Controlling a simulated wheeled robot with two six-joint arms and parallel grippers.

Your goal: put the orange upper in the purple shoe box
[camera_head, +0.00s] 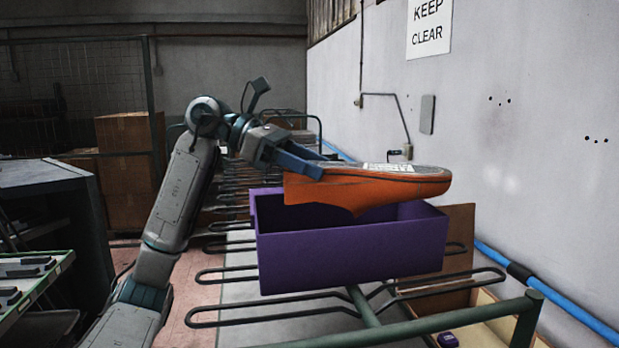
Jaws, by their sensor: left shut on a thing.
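The orange upper (365,188) is a shoe-shaped piece with a grey top and a white patch. It is held level above the open top of the purple shoe box (350,252), with its toe pointing right. My left gripper (312,165) is shut on the upper's left end. The upper hides part of the box's opening and far rim. The box stands on a rack of dark looped rails, and its inside is mostly hidden. My right gripper is not in view.
A green rail (420,322) runs in front of the box at lower right. A cardboard carton (455,235) stands behind to the right, near the white wall (530,130). Looped rack arms (225,275) stick out left of the box. A blue pipe (560,300) runs along the wall.

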